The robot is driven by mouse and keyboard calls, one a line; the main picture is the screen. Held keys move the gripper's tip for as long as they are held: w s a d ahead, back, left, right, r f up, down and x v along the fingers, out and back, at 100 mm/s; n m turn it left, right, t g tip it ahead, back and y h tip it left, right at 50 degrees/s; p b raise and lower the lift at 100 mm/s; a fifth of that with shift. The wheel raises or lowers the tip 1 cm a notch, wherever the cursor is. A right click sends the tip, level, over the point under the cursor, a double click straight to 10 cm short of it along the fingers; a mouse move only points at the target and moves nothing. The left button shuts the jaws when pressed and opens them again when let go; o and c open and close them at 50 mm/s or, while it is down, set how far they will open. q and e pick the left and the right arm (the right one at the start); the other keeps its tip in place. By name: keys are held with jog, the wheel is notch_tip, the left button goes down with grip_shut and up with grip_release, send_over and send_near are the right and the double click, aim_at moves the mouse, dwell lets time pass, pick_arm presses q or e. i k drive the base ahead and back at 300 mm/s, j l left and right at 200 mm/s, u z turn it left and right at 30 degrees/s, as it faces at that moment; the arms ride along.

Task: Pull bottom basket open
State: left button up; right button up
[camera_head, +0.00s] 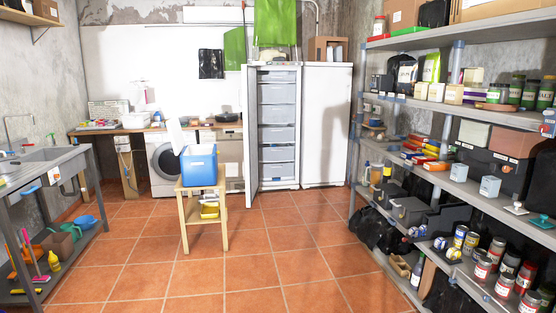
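The upright white freezer (278,68) stands against the back wall with its door (251,140) swung open, edge toward me. Inside is a stack of several pale translucent baskets. The bottom basket (278,171) is the lowest, just above the floor, and looks pushed in level with the ones above it. Its handle is too small to make out. Neither of my grippers is in view.
A wooden stool (188,206) with a blue cooler box (199,168) on it stands in front, left of the freezer. A closed white cabinet (326,125) adjoins it on the right. Loaded shelves line the right side. The tiled floor (290,245) before the freezer is clear.

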aim_at(265, 155)
jog(key=i, duration=8.5)
jog(key=l, duration=0.15)
